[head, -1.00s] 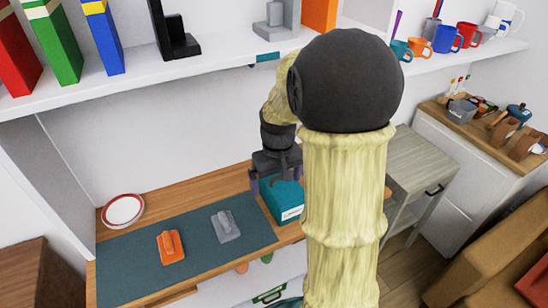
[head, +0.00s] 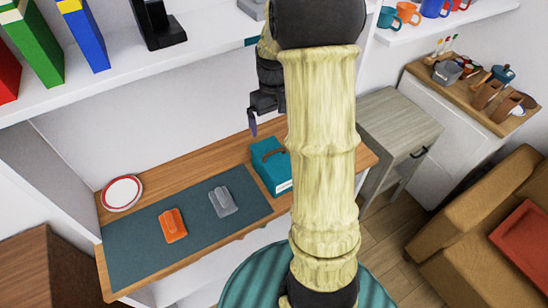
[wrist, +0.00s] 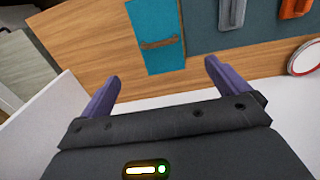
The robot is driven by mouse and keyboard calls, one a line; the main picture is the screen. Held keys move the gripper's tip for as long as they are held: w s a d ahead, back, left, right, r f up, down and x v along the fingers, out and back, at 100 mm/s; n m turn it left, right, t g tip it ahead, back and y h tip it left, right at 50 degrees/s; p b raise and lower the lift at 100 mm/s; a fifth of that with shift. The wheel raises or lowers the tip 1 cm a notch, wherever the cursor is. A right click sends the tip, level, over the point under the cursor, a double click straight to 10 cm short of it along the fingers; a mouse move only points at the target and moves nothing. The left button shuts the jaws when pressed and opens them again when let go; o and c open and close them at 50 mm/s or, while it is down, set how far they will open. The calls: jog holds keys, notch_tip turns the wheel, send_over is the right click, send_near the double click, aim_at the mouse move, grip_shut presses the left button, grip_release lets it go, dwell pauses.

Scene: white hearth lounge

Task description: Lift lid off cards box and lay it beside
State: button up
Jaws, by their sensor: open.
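The teal cards box (head: 276,178) stands on the wooden desk, at the right end of the dark mat, with a white label on its front. Its top carries a brown strip like a handle (wrist: 160,43), and the lid appears to be on it. My gripper (head: 262,116) is above and behind the box, apart from it. In the wrist view my gripper (wrist: 160,76) has its purple fingers spread with nothing between them, and the box (wrist: 154,18) lies beyond them. My arm hides part of the desk right of the box.
The dark mat (head: 140,252) holds an orange block-like item (head: 173,226) and a grey one (head: 222,202). A red-rimmed plate (head: 122,193) lies at the back left. A shelf (head: 130,82) with binders overhangs the desk. A grey cabinet (head: 395,128) stands at right.

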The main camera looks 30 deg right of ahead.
aim_at(274, 153)
notch_tip(274, 153, down, 10)
jog(key=shift+w+r+p, duration=0.1)
jog(key=shift+r+p, duration=0.15)
jog(key=shift+p, duration=0.25)
jog(key=shift+f+p, duration=0.3)
jog(key=shift+f, duration=0.25)
jog(key=f, duration=0.2)
jog(key=f+p, duration=0.1)
jog(key=f, duration=0.1)
jog(key=shift+s+d, duration=0.1)
jog(key=shift+s, duration=0.1)
jog(key=shift+w, duration=0.1)
jog(key=c, duration=0.8)
